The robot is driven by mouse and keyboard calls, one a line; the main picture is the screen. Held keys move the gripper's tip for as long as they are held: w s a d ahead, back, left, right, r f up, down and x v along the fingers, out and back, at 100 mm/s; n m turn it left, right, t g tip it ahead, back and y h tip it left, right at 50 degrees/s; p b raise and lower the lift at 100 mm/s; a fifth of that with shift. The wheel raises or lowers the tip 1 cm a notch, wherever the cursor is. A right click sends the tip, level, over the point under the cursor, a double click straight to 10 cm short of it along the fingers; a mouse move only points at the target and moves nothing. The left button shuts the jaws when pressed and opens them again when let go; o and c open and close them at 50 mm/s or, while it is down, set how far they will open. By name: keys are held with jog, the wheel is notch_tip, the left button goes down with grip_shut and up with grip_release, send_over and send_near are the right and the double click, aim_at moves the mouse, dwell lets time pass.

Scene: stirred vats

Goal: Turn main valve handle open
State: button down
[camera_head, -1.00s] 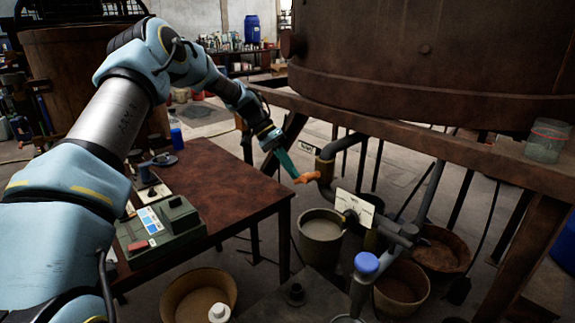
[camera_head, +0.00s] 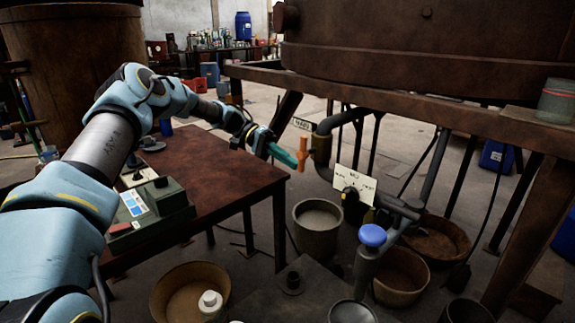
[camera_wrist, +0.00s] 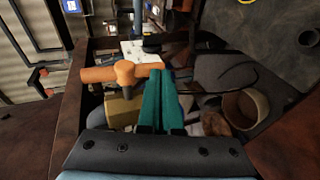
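The orange valve handle (camera_head: 302,150) stands close to upright in the head view, beside the dark bent pipe under the big rusty vat. It also shows in the wrist view (camera_wrist: 105,74), where it lies crosswise with a round hub at its middle. My gripper (camera_head: 294,160) has green fingers that reach the handle from the left. In the wrist view the fingers (camera_wrist: 162,88) lie close together, with their tips at the handle's right end. They look shut and appear to touch it. I see no clear grip around the handle.
A brown table (camera_head: 225,180) with a green device (camera_head: 152,213) stands left of the handle. A pale plate (camera_head: 355,184) with a dark knob is on the pipe at lower right. A blue-capped post (camera_head: 372,236) and several buckets stand below. The rusty vat (camera_head: 420,45) overhangs.

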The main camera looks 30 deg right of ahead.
jog(key=shift+s+f+b, duration=0.25)
jog(key=shift+f+b, duration=0.05)
jog(key=shift+b, duration=0.05)
dwell(0.6)
